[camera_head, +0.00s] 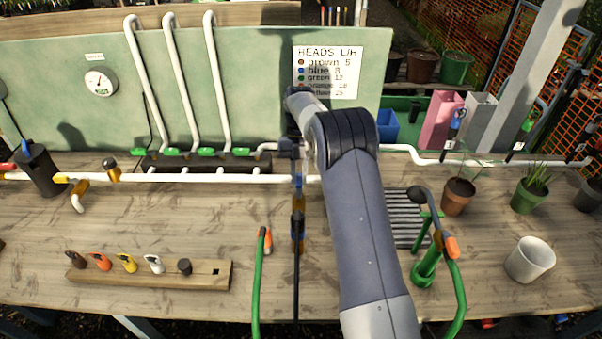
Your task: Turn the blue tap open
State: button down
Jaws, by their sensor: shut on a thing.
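The blue tap (298,183) sits on the white pipe (230,179), near the middle of the bench, and only a small part of its blue handle shows. My gripper (297,163) reaches down over it from my grey arm. The jaws are shut on the blue tap. The arm and wrist cover much of the tap, so the angle of its handle cannot be made out.
A sign (328,72) and a round gauge (100,81) are on the green back panel. A wooden strip (205,275) with several coloured heads lies front left. Green hoses (257,290) lie close in front. Potted plants (458,196) and a white pot (530,260) stand right.

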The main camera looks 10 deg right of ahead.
dwell(0.5)
jog(key=c, duration=1.4)
grip_release()
jog(key=shift+o, duration=0.2)
jog(key=a+p+v, duration=0.1)
jog(key=p+v, duration=0.3)
jog(key=v, duration=0.6)
jog(key=shift+w+d+r+p, duration=0.2)
jog(key=shift+d+r+p, duration=0.1)
jog(key=shift+d+r, duration=0.1)
jog(key=shift+f, duration=0.1)
